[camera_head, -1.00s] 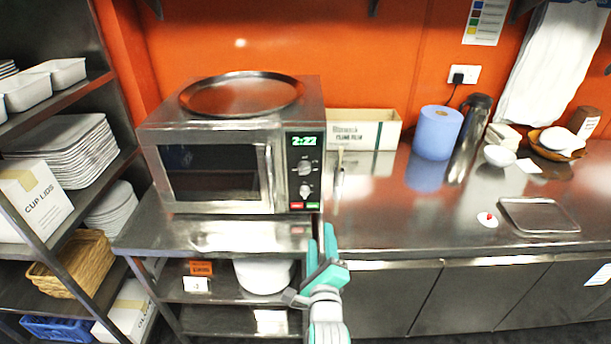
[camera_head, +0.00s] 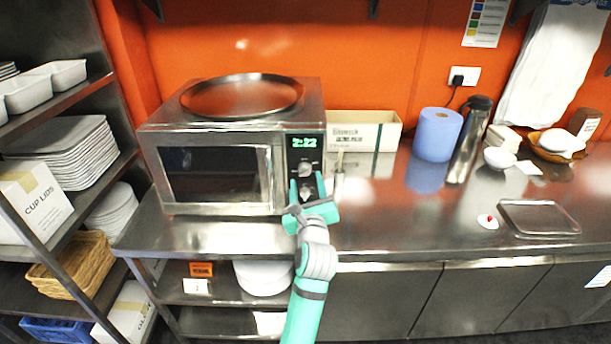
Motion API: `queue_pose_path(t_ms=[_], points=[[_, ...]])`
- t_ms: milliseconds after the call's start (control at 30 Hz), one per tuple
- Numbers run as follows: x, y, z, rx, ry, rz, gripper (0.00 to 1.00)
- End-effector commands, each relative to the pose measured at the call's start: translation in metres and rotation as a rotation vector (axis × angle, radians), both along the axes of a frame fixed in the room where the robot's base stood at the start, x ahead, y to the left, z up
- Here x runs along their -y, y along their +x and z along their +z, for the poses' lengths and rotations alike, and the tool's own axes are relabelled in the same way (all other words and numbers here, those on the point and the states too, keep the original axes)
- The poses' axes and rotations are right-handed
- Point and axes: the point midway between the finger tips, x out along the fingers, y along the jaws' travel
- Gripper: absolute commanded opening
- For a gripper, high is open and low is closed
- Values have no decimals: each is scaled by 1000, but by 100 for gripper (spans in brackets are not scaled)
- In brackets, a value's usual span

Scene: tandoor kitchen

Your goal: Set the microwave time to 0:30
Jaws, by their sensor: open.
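The steel microwave (camera_head: 215,175) stands on a steel shelf unit at the left, its door shut. Its control panel is on the right side of the front. The green display (camera_head: 305,142) reads 2:22. An upper round knob (camera_head: 306,169) shows just below the display. My gripper (camera_head: 307,182) is in front of the panel, with its two fingers pointing up and spread on either side of the lower knob (camera_head: 306,190). I cannot tell whether the fingers touch the knob. The red and green buttons at the panel's bottom are hidden behind my gripper.
A round steel tray (camera_head: 242,97) lies on top of the microwave. A cardboard box (camera_head: 362,129), a blue paper roll (camera_head: 437,135) and a flask (camera_head: 468,140) stand on the counter to the right. A shelf rack (camera_head: 60,220) stands close on the left.

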Motion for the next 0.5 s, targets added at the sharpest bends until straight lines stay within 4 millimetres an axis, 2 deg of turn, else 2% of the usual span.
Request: queue_pose_path(t_ms=[200,500], points=[[-1,31,0,0,0,-1,49],[-4,45,0,0,-1,0,49]])
